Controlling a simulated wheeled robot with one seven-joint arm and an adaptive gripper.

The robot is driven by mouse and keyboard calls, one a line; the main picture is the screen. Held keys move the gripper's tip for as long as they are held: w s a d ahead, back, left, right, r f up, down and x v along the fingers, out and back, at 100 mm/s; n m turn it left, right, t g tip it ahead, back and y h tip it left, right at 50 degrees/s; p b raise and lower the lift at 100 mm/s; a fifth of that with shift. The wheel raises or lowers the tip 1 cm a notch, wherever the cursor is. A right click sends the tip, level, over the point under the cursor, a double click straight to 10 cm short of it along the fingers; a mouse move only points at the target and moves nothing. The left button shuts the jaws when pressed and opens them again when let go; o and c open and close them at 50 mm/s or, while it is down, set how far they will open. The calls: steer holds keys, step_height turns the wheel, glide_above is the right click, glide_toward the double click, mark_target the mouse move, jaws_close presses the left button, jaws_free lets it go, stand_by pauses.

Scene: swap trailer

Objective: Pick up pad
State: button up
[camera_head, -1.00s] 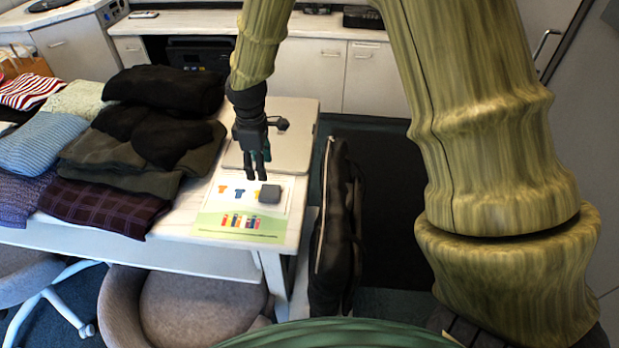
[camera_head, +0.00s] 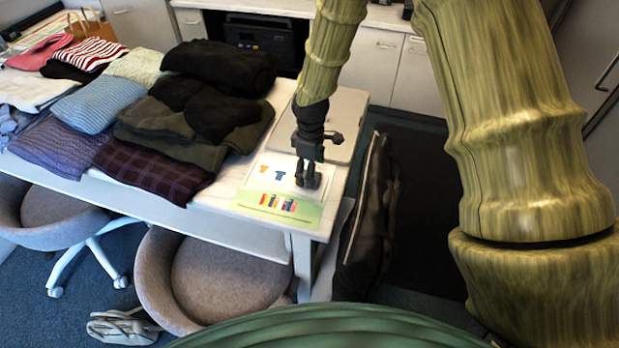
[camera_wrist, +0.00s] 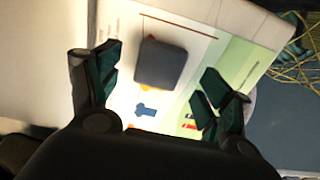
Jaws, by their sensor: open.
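The pad is a small dark grey rounded square (camera_wrist: 161,63) in the wrist view. It lies on a printed white and green sheet (camera_head: 262,187) at the right end of the table. My gripper (camera_head: 308,181) points down over the sheet, and in the head view it hides most or all of the pad. In the wrist view my gripper (camera_wrist: 155,85) is open, with one finger on each side of the pad's line. The pad lies between and a little beyond the fingertips, and no contact shows. The height of the fingers above the sheet is hard to tell.
Folded clothes (camera_head: 160,130) fill the table left of the sheet. A flat light panel (camera_head: 345,115) lies behind my gripper. A black bag (camera_head: 368,215) stands against the table's right side. A chair (camera_head: 225,270) is at the front edge.

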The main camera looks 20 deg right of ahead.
steer(key=shift+f, duration=1.55)
steer(key=c, duration=1)
steer(key=shift+r, duration=0.15)
steer(key=shift+r, duration=0.45)
step_height(320, 180, up, 2)
steer(key=shift+s+r+b, duration=0.1)
steer(key=shift+r+b, duration=0.15)
steer(key=shift+b, duration=0.2)
steer(key=s+d+r+b, duration=0.1)
steer(key=s+d, duration=0.4)
steer(key=s, duration=1)
steer(key=shift+d+r+b, duration=0.2)
steer(key=shift+d+b, duration=0.05)
steer(key=shift+b, duration=0.65)
